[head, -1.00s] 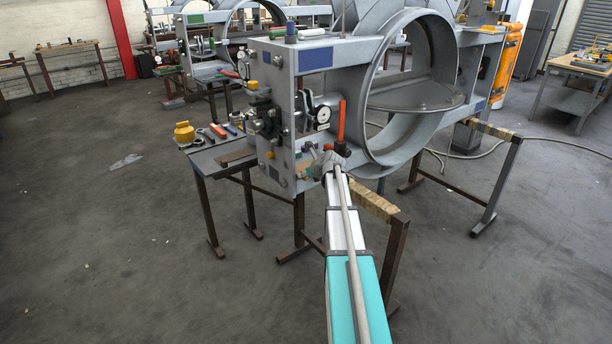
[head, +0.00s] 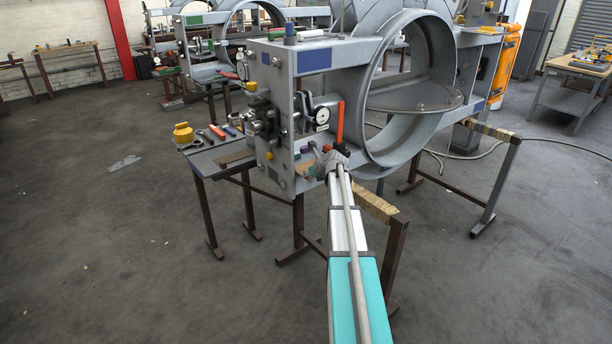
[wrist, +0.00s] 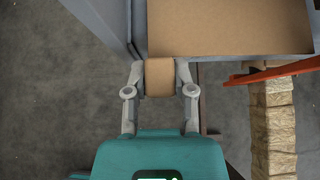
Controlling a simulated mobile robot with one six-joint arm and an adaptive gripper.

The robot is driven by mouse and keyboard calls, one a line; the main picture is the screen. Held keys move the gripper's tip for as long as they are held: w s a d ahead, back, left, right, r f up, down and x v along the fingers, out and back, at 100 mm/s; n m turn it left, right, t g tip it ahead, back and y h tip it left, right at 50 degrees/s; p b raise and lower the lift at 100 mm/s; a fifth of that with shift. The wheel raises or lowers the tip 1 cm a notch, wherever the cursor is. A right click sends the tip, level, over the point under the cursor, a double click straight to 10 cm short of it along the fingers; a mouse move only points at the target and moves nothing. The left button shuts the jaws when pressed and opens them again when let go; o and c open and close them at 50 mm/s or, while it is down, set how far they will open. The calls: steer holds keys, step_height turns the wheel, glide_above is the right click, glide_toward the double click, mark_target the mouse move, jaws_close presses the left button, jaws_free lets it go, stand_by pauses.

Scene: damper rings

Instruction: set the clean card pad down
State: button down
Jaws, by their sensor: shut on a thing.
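The card pad (wrist: 160,77), a small brown block of card, sits between the two fingers of my gripper (wrist: 160,84) in the wrist view. My gripper is shut on it, and the pad's far end meets or overlaps the near edge of a larger brown card sheet (wrist: 232,28); I cannot tell if they touch. In the head view my gripper (head: 325,156) is at the open side of the grey damper frame (head: 318,85), low beside the ring. The pad is hidden there by the gripper and arm.
The round duct ring (head: 375,140) stands close to the right of my gripper. An orange-red bar (wrist: 285,71) and a wrapped trestle beam (wrist: 273,130) lie to the right in the wrist view. A side bench (head: 210,155) with tools stands left.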

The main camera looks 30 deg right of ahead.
steer(key=shift+w+d, duration=0.15)
steer(key=shift+d, duration=2.55)
steer(key=shift+w, duration=0.15)
steer(key=shift+w, duration=0.95)
steer(key=shift+w, duration=0.1)
steer(key=shift+c, duration=1.9)
jaws_free()
